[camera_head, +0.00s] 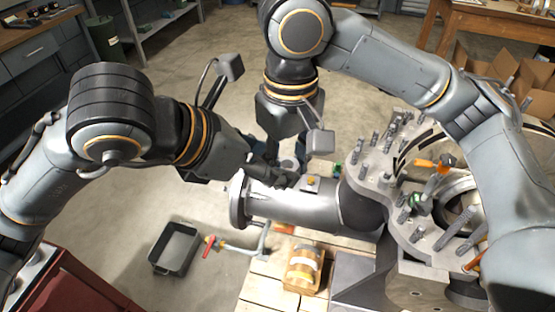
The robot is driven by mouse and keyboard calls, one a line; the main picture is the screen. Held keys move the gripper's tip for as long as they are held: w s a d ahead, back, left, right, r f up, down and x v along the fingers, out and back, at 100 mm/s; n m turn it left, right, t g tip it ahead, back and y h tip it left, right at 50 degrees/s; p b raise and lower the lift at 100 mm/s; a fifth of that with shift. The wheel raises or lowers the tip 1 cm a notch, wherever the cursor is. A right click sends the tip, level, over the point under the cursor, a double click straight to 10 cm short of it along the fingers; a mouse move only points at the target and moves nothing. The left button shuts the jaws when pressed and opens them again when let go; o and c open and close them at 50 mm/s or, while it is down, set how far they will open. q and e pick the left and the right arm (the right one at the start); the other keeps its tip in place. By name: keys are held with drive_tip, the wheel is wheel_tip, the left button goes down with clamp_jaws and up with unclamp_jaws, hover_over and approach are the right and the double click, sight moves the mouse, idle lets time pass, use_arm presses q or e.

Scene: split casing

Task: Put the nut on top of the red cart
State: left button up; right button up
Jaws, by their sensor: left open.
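The red cart (95,289) is cut off at the lower left corner, with a pale top edge. My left gripper (280,178) reaches in from the left and is open beside the upper side of a grey flanged pipe (275,202). Its fingers are small and dark here, and I see nothing clearly held. My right gripper (290,160) points down just behind it, its fingers mostly hidden. I cannot single out one nut. Several studs, some apparently with nuts, stand on the grey casing flange (376,172) at the right. A small yellow piece (311,181) sits on top of the pipe.
An orange-handled tool (433,164) stands on the casing. A black bin (175,249) is on the floor near a red-handled valve (210,245). My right arm arches over the casing. Open floor lies at upper left.

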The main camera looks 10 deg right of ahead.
use_arm(q)
drive_tip(key=shift+x, duration=1.35)
drive_tip(key=shift+c, duration=0.5)
drive_tip(key=c, duration=1.1)
drive_tip(key=shift+c, duration=0.6)
use_arm(e)
drive_tip(key=o, duration=0.9)
drive_tip(key=shift+o, duration=0.2)
